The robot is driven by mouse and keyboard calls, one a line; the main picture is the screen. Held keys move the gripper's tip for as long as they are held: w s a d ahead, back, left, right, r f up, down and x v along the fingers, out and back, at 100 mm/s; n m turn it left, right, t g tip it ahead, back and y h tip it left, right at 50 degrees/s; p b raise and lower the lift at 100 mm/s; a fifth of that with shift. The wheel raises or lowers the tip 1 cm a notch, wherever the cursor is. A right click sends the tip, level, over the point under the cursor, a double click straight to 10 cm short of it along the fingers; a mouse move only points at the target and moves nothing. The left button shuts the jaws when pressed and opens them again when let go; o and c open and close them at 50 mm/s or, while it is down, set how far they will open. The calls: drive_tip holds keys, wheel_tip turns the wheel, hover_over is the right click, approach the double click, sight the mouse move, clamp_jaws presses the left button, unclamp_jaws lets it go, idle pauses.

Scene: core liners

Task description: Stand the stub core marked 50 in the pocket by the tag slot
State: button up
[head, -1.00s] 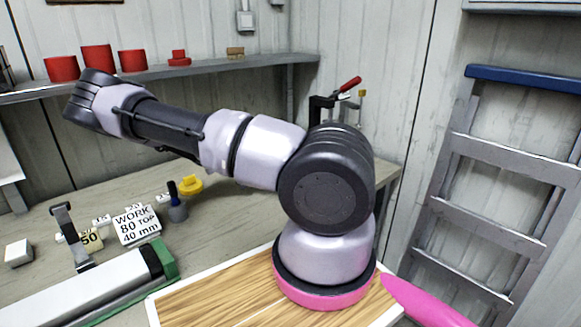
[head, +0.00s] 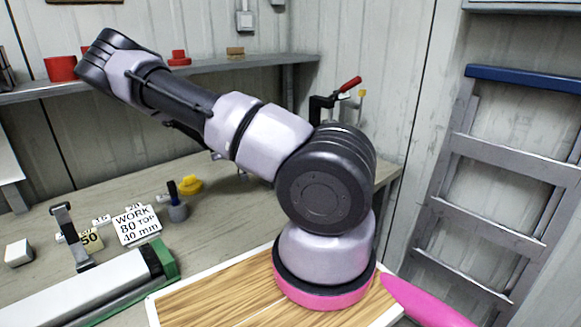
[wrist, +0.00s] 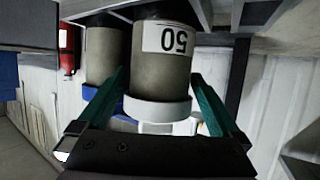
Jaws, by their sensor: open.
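In the wrist view, a grey-brown core (wrist: 165,72) bears a white label reading 50, upside down in the picture. A white ring (wrist: 158,108) is around its end nearer my gripper. My gripper (wrist: 160,75) is open, its two green fingers on either side of this core. Gaps show beside the white ring; contact farther up is unclear. In the head view, a small 50 tag (head: 90,239) is on the bench by a dark upright bracket (head: 72,236). My gripper is not visible there. I cannot make out the pocket or tag slot clearly.
Another unlabelled core (wrist: 103,55) is close left in the wrist view, with blue below it. Red cups sit on a shelf (head: 230,62).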

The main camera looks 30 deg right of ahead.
drive_tip(key=v, duration=1.2)
drive_tip(key=s+a+r+n+t+y, duration=0.4)
drive_tip(key=s+r+n, duration=0.2)
drive_tip(key=r, duration=0.4)
drive_tip(key=s+a+r+n+t+y, duration=0.4)
drive_tip(key=s+a+r+n+y, duration=0.1)
drive_tip(key=r, duration=0.6)
drive_tip(key=s+a+r+n+t+y, duration=0.4)
drive_tip(key=s+r+n, duration=0.3)
drive_tip(key=s+r, duration=0.2)
drive_tip(key=shift+s+a+r+y, duration=0.2)
drive_tip(key=shift+a+r+y, duration=0.45)
drive_tip(key=shift+y, duration=0.05)
